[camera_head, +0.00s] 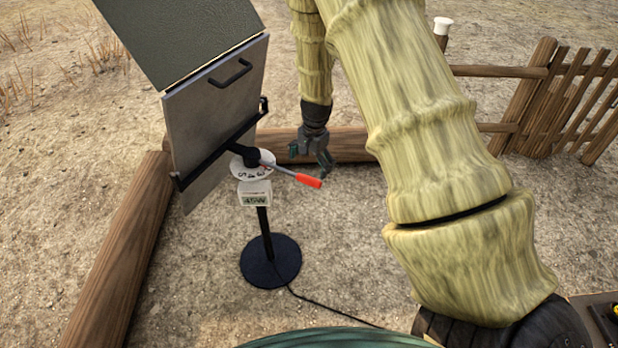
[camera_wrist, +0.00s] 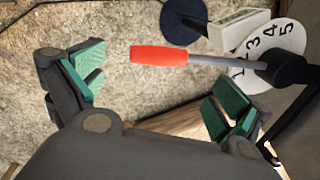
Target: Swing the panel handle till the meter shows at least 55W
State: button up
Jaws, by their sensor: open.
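The panel (camera_head: 215,110) stands tilted on a post at the left in the head view. Its handle (camera_head: 308,180) has a red grip on a grey rod, pointing right and slightly down. A white numbered dial (camera_head: 252,170) sits at the rod's base. The meter (camera_head: 254,195) below it seems to read 45W, in small digits. My gripper (camera_head: 312,155) is open and empty, behind the red grip in the head view. In the wrist view the red grip (camera_wrist: 158,56) lies beyond and between the spread fingers of my gripper (camera_wrist: 155,95); I see no contact.
The post stands on a round black base (camera_head: 271,261), with a cable running right along the ground. Wooden logs (camera_head: 120,245) lie left of and behind the post. A wooden fence (camera_head: 560,105) stands at the right. Sandy ground in front is clear.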

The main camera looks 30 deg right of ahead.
aim_at(309, 178)
jog(key=shift+w+a+f+p, duration=0.1)
jog(key=shift+f+p, duration=0.15)
jog(key=shift+f, duration=1)
jog(key=shift+w+d+f+p, duration=0.1)
jog(key=shift+f+p, duration=0.1)
jog(key=shift+f, duration=1.05)
jog(key=shift+w+a+f+p, duration=0.1)
jog(key=shift+f+p, duration=0.15)
jog(key=shift+f, duration=1)
